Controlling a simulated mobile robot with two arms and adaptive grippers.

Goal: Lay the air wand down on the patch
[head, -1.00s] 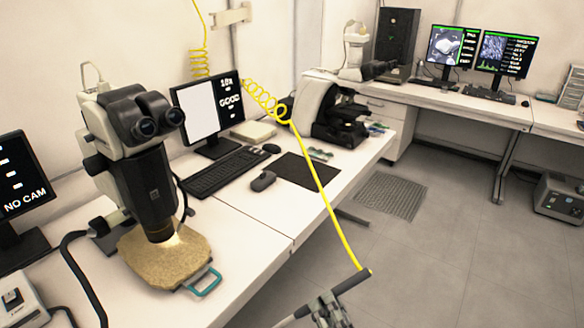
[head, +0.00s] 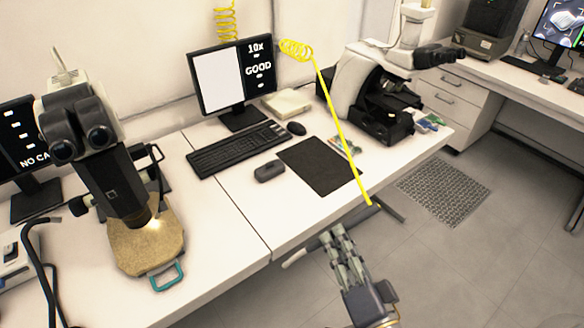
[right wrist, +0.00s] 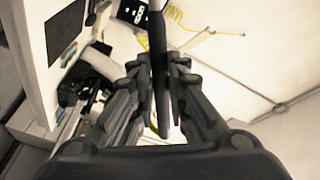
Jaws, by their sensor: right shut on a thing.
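My right gripper (head: 334,236) is shut on the air wand (head: 352,219), a dark rod with a pale nozzle pointing left and a coiled yellow hose on its upper right end. The gripper holds it in front of the bench's front edge, apart from the patch. The wand also shows upright between the fingers in the right wrist view (right wrist: 157,60). The patch is a dark rectangular mat (head: 318,167), lying bare on the bench, up and left of the gripper; it appears at upper left in the wrist view (right wrist: 65,30). My left gripper is not in view.
A mouse (head: 270,171) and a keyboard (head: 238,149) lie left of the mat. A microscope (head: 378,95) stands behind it to the right, with small coloured items by the mat's right side. A stereo microscope (head: 110,160) stands at left. The white bench front (head: 250,215) is clear.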

